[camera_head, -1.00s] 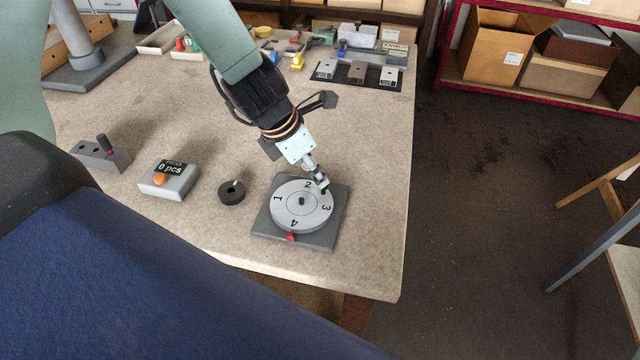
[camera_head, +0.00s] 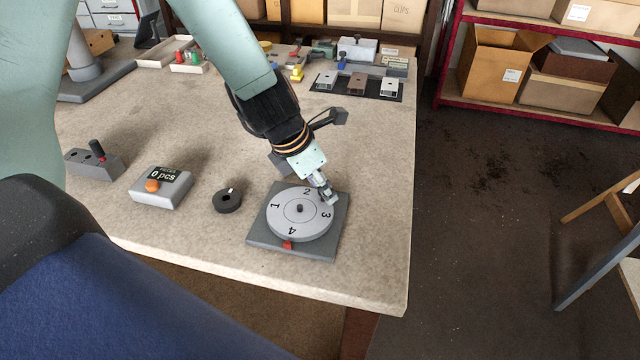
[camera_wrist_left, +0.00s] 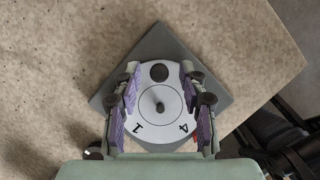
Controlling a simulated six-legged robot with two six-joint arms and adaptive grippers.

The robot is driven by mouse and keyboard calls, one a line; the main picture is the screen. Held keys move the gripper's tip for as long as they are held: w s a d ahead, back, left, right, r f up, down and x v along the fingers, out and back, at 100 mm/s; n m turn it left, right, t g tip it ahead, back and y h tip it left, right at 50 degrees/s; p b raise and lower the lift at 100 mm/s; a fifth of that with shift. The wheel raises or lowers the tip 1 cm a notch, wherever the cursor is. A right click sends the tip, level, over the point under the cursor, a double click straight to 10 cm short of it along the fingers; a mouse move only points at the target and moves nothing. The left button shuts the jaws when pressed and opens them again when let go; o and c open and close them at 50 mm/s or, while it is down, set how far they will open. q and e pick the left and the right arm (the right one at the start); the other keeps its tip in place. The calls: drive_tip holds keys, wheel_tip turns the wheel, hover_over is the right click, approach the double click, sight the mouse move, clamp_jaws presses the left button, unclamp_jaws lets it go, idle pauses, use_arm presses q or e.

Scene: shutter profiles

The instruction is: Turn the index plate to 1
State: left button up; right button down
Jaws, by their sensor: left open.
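The index plate (camera_head: 283,218) is a round light-grey disc marked 1, 2, 3 and 4, on a square dark-grey base (camera_head: 264,241). A red pointer (camera_head: 287,245) sits at the base's near edge, with the 4 closest to it. My left gripper (camera_head: 328,198) is over the disc's far right rim, between 2 and 3. In the left wrist view my left gripper (camera_wrist_left: 160,72) is open, with its fingers either side of a round dark knob (camera_wrist_left: 159,72) near the disc's edge. Whether they touch it I cannot tell. The gripper hides the knob in the head view. My right gripper is not in view.
Left of the plate are a black ring-shaped part (camera_head: 227,201), a counter box (camera_head: 161,187) with an orange button, and a grey block with a lever (camera_head: 95,160). A dark mat with profiles (camera_head: 357,85) lies at the back. The table's right edge is close to the base.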

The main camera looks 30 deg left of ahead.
use_arm(q)
drive_tip(key=shift+a, duration=0.1)
drive_tip(key=shift+c, duration=1.4)
clamp_jaws()
